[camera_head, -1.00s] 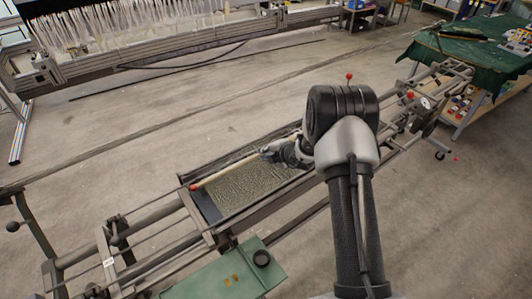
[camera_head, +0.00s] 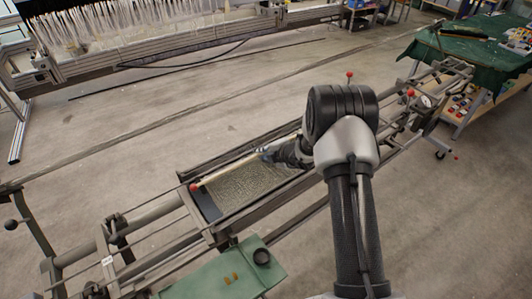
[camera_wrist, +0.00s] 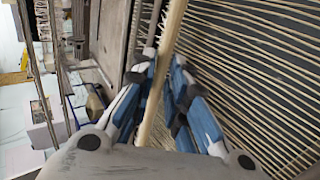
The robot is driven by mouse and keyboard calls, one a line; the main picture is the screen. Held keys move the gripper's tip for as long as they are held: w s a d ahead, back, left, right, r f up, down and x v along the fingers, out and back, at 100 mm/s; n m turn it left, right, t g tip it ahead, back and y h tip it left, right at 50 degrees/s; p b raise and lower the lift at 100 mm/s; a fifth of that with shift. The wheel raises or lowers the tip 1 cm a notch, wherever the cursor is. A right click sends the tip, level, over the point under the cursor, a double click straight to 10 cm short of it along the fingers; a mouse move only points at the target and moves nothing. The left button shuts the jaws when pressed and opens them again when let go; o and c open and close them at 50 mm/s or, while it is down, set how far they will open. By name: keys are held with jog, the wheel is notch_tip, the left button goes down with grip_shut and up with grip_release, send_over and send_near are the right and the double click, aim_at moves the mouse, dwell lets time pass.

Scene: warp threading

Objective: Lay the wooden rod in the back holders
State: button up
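The wooden rod (camera_head: 228,168) is pale, with a red ball at its left end. It lies lengthwise near the back edge of the dark framed bed with the threads (camera_head: 250,186). My gripper (camera_head: 267,154) is at the rod's right part, and my arm hides what lies beyond. In the wrist view the rod (camera_wrist: 172,32) runs between the blue fingers of my gripper (camera_wrist: 165,58), which are closed in on it from both sides. Many threads fill the right side there. I cannot make out the back holders or whether the rod touches them.
A green box (camera_head: 225,272) with a black knob stands at the front of the long metal frame (camera_head: 150,215). A rack of white threads (camera_head: 110,30) is at the back. A table with a green cloth (camera_head: 465,50) is at the right. Open floor lies behind the frame.

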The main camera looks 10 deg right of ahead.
jog(key=o, duration=0.4)
jog(key=shift+s, duration=0.1)
jog(key=v, duration=1.2)
jog(key=shift+r, duration=0.1)
